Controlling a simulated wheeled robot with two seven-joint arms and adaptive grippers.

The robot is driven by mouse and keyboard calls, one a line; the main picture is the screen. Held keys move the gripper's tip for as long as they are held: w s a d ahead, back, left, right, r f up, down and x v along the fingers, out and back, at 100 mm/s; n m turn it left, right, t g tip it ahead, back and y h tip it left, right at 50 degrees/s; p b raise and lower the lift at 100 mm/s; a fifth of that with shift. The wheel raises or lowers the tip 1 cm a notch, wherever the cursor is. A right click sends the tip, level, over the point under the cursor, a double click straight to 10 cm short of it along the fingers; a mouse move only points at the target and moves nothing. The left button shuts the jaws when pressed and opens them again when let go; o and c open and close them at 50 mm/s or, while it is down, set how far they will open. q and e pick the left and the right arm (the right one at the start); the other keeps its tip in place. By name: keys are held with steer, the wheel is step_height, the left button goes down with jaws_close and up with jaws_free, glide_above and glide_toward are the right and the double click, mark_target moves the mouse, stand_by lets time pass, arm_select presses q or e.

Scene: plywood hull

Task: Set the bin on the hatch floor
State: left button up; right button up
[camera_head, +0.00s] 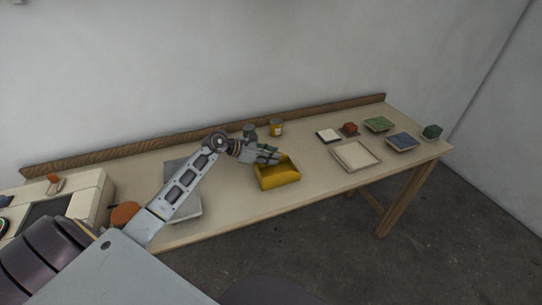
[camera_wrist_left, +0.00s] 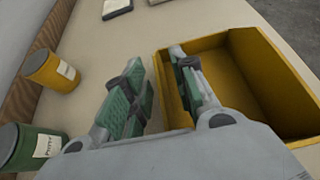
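The yellow bin (camera_head: 278,180) is an open-topped box standing on the plywood table, near its middle. It fills the right of the left wrist view (camera_wrist_left: 275,65). My left gripper (camera_head: 268,156) is at the bin's back left edge. I cannot tell whether either touches the wall. A cream frame with a dark recess (camera_head: 45,210) at the far left may be the hatch; my arm partly hides that side. My right gripper is not in view.
A yellow can (camera_head: 276,128) and a green can (camera_wrist_left: 30,145) stand behind the bin. A cream tray (camera_head: 356,156), several small plates and blocks lie to the right. A grey flat piece (camera_head: 187,208) lies under my left arm. A wooden ledge (camera_head: 330,109) runs along the wall.

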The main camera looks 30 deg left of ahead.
arm_select(q)
steer(key=shift+r, duration=0.15)
steer(key=shift+v, duration=0.95)
steer(key=v, duration=1)
steer(key=shift+b, duration=0.45)
steer(key=shift+s, duration=0.1)
